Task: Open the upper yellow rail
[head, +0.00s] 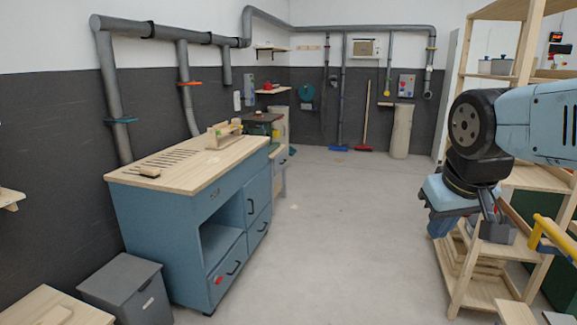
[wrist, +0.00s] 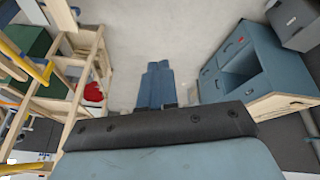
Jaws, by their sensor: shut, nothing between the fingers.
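A yellow rail (head: 556,240) shows at the right edge of the head view, on a blue bracket at the front of the wooden shelf rack; its right end is cut off. In the wrist view, yellow bars (wrist: 22,62) show at the upper left, beside the rack. I cannot tell for sure which one is the upper rail. My gripper (head: 440,230) hangs pointing down, left of the rail and clear of it. In the wrist view, its blue fingers (wrist: 157,84) are together and empty above the floor.
The wooden rack (head: 462,270) stands close on the right, partly behind my arm. A blue workbench (head: 165,235) with drawers stands on the left, near a grey bin (head: 122,285). The floor (head: 335,220) between is clear. A red object (wrist: 93,92) shows by the rack.

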